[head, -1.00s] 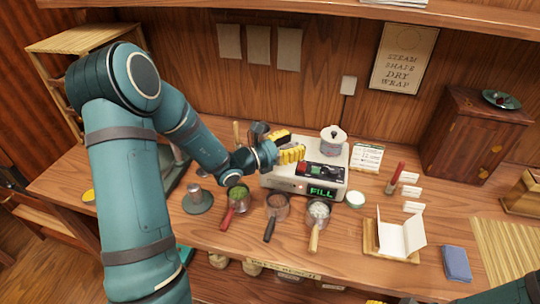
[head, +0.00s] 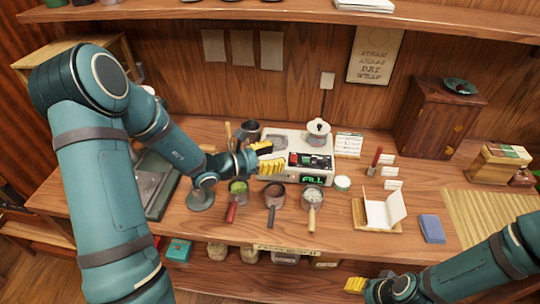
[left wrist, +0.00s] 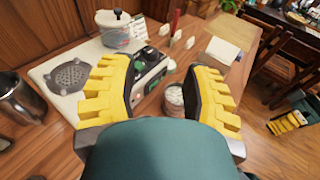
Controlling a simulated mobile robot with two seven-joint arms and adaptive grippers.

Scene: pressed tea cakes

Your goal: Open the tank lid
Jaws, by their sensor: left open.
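The tank (head: 318,139) is a small pale pot at the back right of a white machine (head: 290,140). Its lid (head: 318,127), with a dark knob, sits on top; it also shows in the left wrist view (left wrist: 113,19). My left gripper (head: 267,157) has yellow ridged fingers, open and empty, over the machine's left part. It is apart from the lid, to its left and nearer the front. In the left wrist view the lid is beyond the left finger. My right gripper (head: 367,284) is low at the front edge, its jaw state unclear.
Cups with long handles (head: 275,196) stand in front of the machine. A dark metal cup (head: 250,131) stands behind my left gripper. A white round tin (head: 342,183) and a folded card (head: 384,211) lie to the right. A wooden cabinet (head: 432,125) stands at the back right.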

